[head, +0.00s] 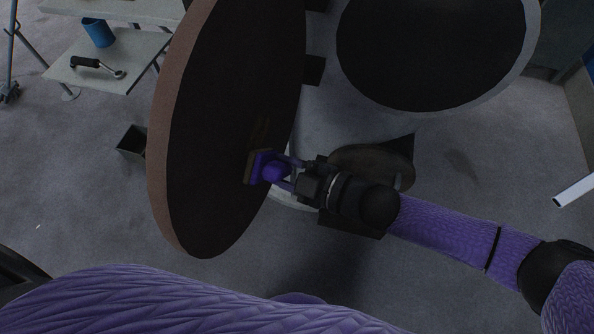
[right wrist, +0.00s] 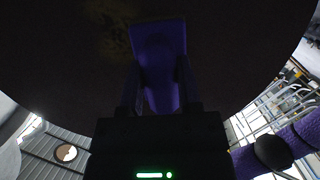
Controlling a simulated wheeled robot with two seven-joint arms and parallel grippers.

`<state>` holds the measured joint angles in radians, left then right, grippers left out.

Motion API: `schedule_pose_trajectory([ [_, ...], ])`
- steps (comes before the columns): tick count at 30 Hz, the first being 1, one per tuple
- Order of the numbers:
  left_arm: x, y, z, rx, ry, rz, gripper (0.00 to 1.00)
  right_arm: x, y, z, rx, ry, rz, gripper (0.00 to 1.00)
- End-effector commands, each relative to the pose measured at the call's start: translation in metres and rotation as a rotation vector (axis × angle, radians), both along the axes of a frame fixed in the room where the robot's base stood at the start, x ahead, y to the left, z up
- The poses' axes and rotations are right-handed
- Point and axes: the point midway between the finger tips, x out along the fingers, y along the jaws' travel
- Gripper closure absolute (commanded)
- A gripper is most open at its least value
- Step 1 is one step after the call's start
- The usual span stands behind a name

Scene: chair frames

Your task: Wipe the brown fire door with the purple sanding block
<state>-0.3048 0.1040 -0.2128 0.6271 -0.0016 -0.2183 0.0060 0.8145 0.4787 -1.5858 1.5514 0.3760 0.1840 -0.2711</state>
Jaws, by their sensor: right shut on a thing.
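The brown fire door (head: 215,110) is a large round dark disc with a brown rim, standing open and tilted in the head view. My right gripper (head: 278,172) is shut on the purple sanding block (head: 262,168) and holds it at the door's dark face; the block looks to be touching it. A faint yellowish-brown patch (head: 262,130) shows on the door just above the block. In the right wrist view the block (right wrist: 158,50) lies between the fingers against the dark door (right wrist: 60,60). My left gripper is not in view.
A round opening with a pale rim (head: 430,50) is at the upper right. A small table (head: 110,65) at the upper left bears a blue cup (head: 98,32) and a ratchet-like tool (head: 97,66). A dark open bin (head: 131,142) stands on the grey floor left of the door.

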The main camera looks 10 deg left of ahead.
Motion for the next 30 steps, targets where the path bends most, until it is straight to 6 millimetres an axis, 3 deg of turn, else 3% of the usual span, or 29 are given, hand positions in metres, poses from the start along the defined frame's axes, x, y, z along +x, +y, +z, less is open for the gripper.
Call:
schedule_pose_trajectory([
  [30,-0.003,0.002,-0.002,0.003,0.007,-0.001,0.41,0.002,0.011,0.001,0.002,-0.001,0.001,1.0],
])
